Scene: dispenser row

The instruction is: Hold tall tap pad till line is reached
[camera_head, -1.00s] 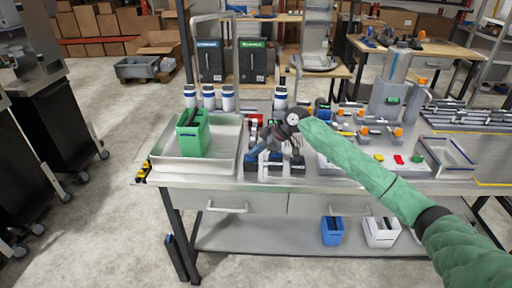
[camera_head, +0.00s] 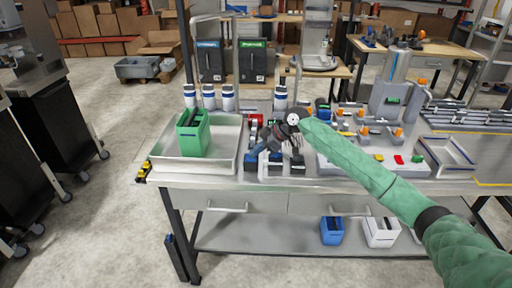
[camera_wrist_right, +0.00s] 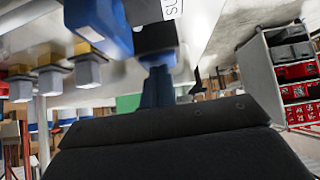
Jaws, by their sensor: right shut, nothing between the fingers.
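A tall arched grey pipe (camera_head: 192,50), the likely tall tap, rises behind the metal tray at the left of the bench. A green open container (camera_head: 193,138) stands upright in the tray below it, with a dark item in its top. I cannot make out a fill line on it. My right gripper (camera_head: 266,143) is shut and empty over small dark and blue parts right of the tray. In the right wrist view its shut fingers (camera_wrist_right: 158,86) are beside a blue block (camera_wrist_right: 98,22) and a dark part. I cannot tell which part is the pad, nor whether the fingers touch it.
The metal tray (camera_head: 224,168) fills the bench's left end. White bottles with blue bands (camera_head: 228,98) stand behind it. A grey fixture with orange knobs (camera_head: 366,132) and red and yellow buttons lies right, partly behind my green arm. Bins (camera_head: 331,231) sit on the lower shelf.

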